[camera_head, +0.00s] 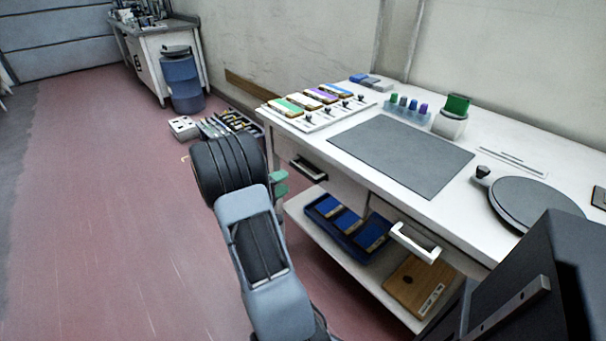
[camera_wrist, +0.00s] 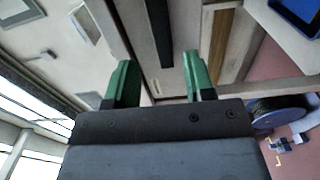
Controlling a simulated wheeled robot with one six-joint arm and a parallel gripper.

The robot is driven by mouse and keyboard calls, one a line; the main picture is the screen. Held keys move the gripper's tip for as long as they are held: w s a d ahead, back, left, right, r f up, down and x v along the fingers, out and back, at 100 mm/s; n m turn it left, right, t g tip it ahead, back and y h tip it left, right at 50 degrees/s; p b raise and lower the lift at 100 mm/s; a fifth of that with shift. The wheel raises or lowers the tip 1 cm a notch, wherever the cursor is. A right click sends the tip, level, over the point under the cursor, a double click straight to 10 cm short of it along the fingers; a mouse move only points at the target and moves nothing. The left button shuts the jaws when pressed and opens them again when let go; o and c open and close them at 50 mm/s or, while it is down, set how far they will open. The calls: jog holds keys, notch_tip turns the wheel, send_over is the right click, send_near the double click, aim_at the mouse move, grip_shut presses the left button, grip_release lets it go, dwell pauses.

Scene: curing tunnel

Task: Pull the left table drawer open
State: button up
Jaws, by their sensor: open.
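The left table drawer (camera_head: 340,187) is a pale front under the left part of the white tabletop and looks shut. Its bar handle (camera_head: 308,171) shows dark against it. In the wrist view a dark bar (camera_wrist: 158,32), which appears to be this handle, stands beyond the gap between my fingers. My gripper (camera_wrist: 160,82) is open, with green fingertips on either side of the bar's line and nothing between them. In the head view my gripper (camera_head: 279,185) is just left of the handle, partly hidden by my arm. I cannot tell any contact.
A second drawer handle (camera_head: 415,243), white, juts out to the right. The lower shelf (camera_head: 374,296) carries a blue tray (camera_head: 322,227) and a wooden board (camera_head: 417,284). Toolboxes and a blue barrel (camera_head: 182,84) stand behind at left. The red floor (camera_head: 110,220) at left is clear.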

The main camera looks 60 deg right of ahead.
aim_at(302, 172)
jog(key=x, duration=0.8)
jog(key=shift+s+d, duration=0.15)
jog(key=shift+d, duration=0.2)
jog(key=shift+c, duration=0.2)
grip_shut()
